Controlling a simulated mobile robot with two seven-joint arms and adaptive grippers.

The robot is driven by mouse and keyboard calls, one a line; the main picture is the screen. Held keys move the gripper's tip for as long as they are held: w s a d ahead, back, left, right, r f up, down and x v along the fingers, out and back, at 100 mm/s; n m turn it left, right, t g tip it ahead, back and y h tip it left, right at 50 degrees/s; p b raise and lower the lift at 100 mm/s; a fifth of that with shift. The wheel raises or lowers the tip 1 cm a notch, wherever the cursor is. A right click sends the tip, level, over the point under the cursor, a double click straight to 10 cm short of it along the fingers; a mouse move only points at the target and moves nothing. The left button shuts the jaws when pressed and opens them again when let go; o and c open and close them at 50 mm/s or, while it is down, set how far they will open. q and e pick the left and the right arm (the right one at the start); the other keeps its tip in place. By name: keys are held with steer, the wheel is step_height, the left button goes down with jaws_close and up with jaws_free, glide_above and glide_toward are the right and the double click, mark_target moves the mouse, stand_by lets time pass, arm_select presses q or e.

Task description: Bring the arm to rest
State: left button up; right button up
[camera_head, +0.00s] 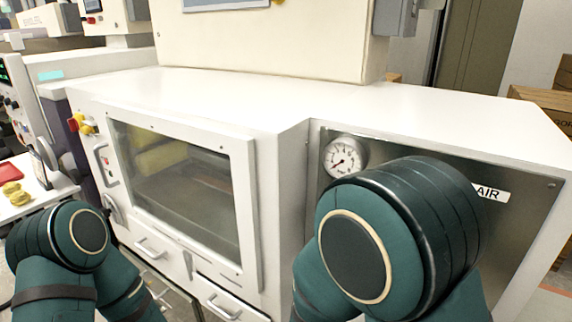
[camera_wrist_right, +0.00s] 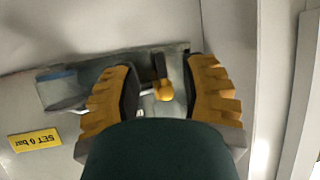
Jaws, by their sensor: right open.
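My right arm (camera_head: 385,240) rises at the right of the head view, its teal joint in front of the steel panel; its gripper is out of that view. In the right wrist view, my right gripper (camera_wrist_right: 162,78) is open, its two yellow fingers apart. A dark lever with a yellow end (camera_wrist_right: 164,92) shows between the fingers, in front of a grey metal bracket (camera_wrist_right: 65,88); I cannot tell whether a finger touches it. My left arm (camera_head: 65,245) is folded at the lower left of the head view, and its gripper is not in view.
A white machine cabinet (camera_head: 285,110) with a window (camera_head: 175,180) fills the head view. A pressure gauge (camera_head: 344,158) and an AIR label (camera_head: 490,193) are on its steel panel. A yellow "SET 6 bar" label (camera_wrist_right: 35,140) is near the bracket. Cardboard boxes (camera_head: 548,100) stand far right.

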step_height(320, 180, down, 12)
steer(key=s+d+n+g+y, duration=0.1)
steer(key=s+d+g+y, duration=0.15)
steer(key=g+y, duration=0.2)
steer(key=s+a+f+n+g+y, duration=0.1)
steer(key=s+f+g+y, duration=0.3)
steer(key=s, duration=0.5)
step_height(320, 180, down, 4)
steer(key=shift+s+r+n+g, duration=0.25)
steer(key=shift+s+n+g, duration=0.15)
steer(key=shift+g, duration=0.55)
